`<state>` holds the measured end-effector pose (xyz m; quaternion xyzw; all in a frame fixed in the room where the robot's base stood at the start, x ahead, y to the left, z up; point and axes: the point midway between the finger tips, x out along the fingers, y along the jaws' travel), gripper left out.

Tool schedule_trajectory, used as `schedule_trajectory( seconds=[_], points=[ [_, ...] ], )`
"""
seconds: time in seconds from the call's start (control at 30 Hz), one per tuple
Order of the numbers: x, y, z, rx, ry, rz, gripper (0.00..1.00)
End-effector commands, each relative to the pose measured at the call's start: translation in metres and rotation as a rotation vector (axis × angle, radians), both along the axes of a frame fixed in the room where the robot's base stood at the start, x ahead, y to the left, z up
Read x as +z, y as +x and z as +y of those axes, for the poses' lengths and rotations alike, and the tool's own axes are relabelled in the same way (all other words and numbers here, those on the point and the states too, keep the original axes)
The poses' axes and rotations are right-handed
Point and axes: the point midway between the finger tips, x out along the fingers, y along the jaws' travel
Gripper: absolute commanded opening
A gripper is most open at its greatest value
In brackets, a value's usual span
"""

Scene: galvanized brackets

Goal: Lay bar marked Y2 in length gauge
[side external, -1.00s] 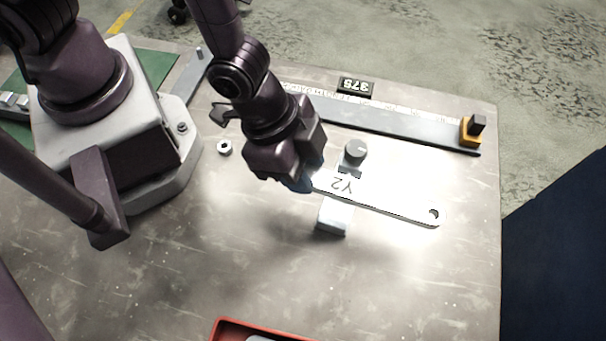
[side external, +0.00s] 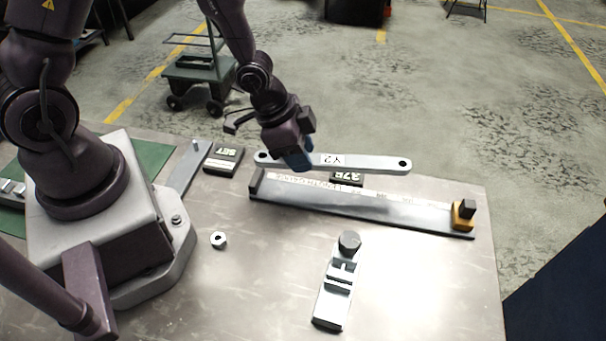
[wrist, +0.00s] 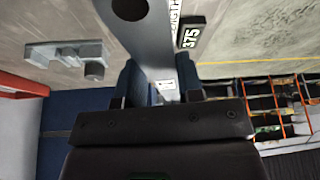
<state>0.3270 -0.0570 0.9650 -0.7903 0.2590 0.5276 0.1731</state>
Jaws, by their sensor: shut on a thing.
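The bar marked Y2 (side external: 375,163) is a flat light-metal strip with a hole at each end. My gripper (side external: 297,163) is shut on it left of its label, and it hangs roughly level in the air. In the side view it appears just above and behind the length gauge (side external: 410,222), a long dark channel with a printed scale and an orange stop (side external: 463,214) at its right end. The gauge's bed looks empty. In the wrist view the bar (wrist: 150,40) runs up between my two fingers (wrist: 160,82).
A black 375 tag (side external: 347,179) sits behind the gauge, partly covered by the bar. A SET box (side external: 223,158) is at its left. A clamp fixture (side external: 336,285) stands in front, empty. A nut (side external: 218,240) lies left. The front table is mostly clear.

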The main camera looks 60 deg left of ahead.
Motion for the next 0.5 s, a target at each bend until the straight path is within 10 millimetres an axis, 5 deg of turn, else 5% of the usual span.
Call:
schedule_trajectory(
  seconds=[0.5],
  points=[
    [-0.013, 0.004, -0.007, -0.156, -0.003, 0.001, 0.0]
  ],
)
